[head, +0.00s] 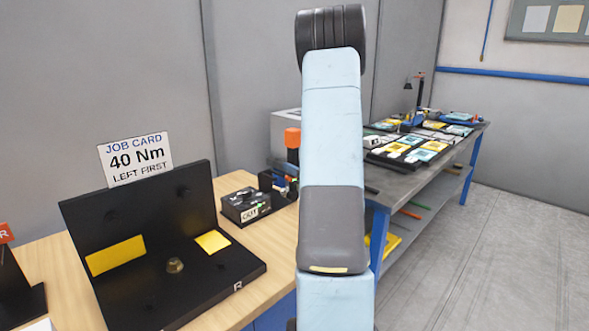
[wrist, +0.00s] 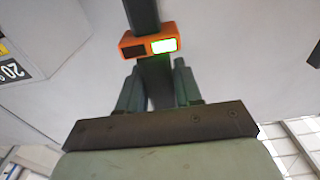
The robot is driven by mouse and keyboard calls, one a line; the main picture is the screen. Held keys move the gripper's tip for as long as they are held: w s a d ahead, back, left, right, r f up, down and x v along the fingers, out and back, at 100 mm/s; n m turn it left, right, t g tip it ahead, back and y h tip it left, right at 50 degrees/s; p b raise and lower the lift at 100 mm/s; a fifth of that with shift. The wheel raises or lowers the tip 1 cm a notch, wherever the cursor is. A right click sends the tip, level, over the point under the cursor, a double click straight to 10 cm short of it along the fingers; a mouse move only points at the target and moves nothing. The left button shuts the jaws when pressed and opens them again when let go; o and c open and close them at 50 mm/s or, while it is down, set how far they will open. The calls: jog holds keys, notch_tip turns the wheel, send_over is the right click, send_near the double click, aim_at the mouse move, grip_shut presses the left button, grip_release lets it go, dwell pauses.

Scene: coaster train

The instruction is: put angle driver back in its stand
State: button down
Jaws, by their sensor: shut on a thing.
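In the wrist view my gripper (wrist: 155,85) is shut on a dark tool with an orange block (wrist: 130,49) and a lit green panel, which I take to be the angle driver. The dark shaft runs on past the orange block to the top of the picture. In the head view my arm hides the gripper. An orange-topped black upright (head: 292,139) shows just left of my arm; I cannot tell whether it is the held tool or a separate thing. I cannot make out the driver's stand for sure.
A black fixture (head: 190,270) with yellow patches and a job card (head: 136,158) stands on the wooden bench. A black box marked OUT (head: 245,206) is beside it. A grey table (head: 405,180) with cards is behind, right of my arm. Open floor (head: 500,260) lies right.

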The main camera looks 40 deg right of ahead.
jog(key=w+a, duration=0.1)
jog(key=w, duration=0.8)
jog(key=shift+w, duration=0.15)
dwell(4.2)
jog(key=shift+a+f, duration=0.1)
jog(key=shift+f, duration=0.55)
dwell(1.4)
jog(key=c, duration=0.7)
grip_release()
jog(key=shift+f, duration=0.1)
jog(key=shift+f, duration=0.1)
